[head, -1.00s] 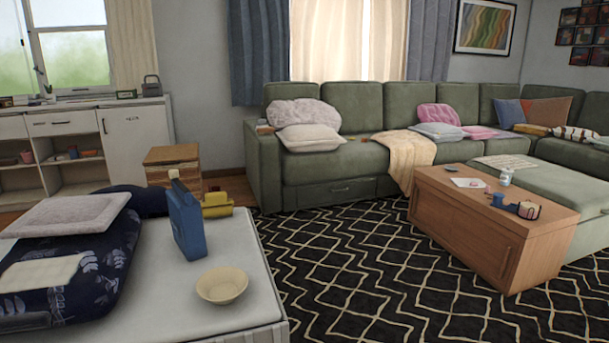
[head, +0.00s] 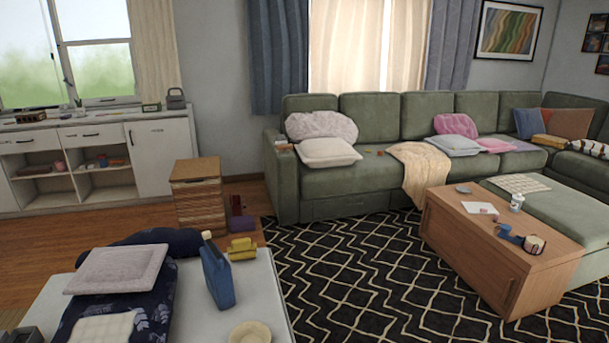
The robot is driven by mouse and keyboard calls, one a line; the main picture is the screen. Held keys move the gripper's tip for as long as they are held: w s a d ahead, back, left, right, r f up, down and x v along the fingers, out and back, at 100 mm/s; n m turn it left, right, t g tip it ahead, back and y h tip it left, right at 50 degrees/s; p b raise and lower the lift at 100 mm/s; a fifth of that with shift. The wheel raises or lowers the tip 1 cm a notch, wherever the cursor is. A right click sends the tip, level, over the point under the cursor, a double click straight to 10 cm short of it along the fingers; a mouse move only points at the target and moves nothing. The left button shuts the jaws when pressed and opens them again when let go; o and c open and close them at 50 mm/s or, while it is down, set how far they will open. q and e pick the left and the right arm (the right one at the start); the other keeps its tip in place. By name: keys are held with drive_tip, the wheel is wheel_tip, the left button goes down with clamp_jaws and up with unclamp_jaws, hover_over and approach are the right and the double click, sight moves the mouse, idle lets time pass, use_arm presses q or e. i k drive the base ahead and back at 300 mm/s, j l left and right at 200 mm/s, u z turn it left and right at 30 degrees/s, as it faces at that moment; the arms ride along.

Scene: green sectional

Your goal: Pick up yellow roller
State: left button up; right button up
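A yellow object (head: 242,249) lies on the far right part of the white low surface in front of me, just right of a blue bottle. It is small and looks blocky with a raised upper part; I cannot tell for sure that it is the roller. Another yellow item (head: 553,141) lies on the right part of the green sofa, its shape unclear.
The white surface (head: 190,290) also holds the blue bottle (head: 217,277), a cream bowl (head: 250,334) cut by the bottom edge, and cushions (head: 118,269). A wooden cabinet (head: 198,197) stands behind it. The patterned rug (head: 360,270) is clear before the coffee table (head: 490,250).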

sight(242, 249)
drive_tip(key=u, duration=0.95)
drive_tip(key=l+u, duration=0.15)
drive_tip(key=l, duration=0.35)
drive_tip(key=l+u, duration=0.15)
drive_tip(key=l, duration=0.35)
drive_tip(key=k+l+u, duration=0.15)
drive_tip(key=l, duration=0.35)
drive_tip(key=k+l+u, duration=0.15)
drive_tip(key=l, duration=0.35)
drive_tip(key=l+u, duration=0.1)
drive_tip(key=l, duration=0.35)
drive_tip(key=i+l+u, duration=0.1)
drive_tip(key=l+u, duration=0.35)
drive_tip(key=l, duration=0.4)
drive_tip(key=l+u, duration=0.4)
drive_tip(key=l, duration=0.4)
